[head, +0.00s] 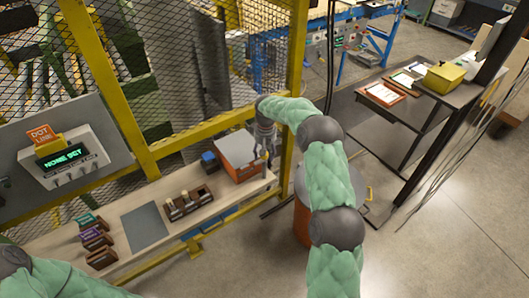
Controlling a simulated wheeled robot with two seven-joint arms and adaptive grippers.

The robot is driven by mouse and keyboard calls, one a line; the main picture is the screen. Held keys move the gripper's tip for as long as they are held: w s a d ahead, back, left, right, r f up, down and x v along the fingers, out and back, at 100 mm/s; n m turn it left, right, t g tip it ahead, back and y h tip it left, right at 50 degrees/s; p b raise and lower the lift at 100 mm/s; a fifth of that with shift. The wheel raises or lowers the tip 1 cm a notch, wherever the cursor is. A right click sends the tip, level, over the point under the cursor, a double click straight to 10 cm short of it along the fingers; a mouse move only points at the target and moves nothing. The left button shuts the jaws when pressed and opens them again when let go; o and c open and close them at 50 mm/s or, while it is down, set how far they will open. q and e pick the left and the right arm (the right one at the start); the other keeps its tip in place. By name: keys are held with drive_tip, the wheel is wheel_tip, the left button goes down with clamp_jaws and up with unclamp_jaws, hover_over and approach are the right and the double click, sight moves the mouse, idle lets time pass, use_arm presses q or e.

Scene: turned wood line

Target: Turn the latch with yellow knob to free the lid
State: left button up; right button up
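An orange box (242,172) with a grey lid (234,147) stands at the right end of the light wooden bench. The lid lies on top of the box. My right gripper (267,158) points down at the right edge of the box, close to it. Whether it touches is too small to tell, as is whether its fingers are open or shut. I cannot make out the latch or its yellow knob; the gripper covers part of that side of the box. My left arm shows only at the bottom left, and its gripper is out of view.
A yellow post (293,95) and mesh fence stand behind. An orange drum (301,225) stands right of the bench.

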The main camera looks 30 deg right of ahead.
wheel_tip(320, 180, up, 12)
drive_tip(key=shift+d, duration=0.2)
idle(0.5)
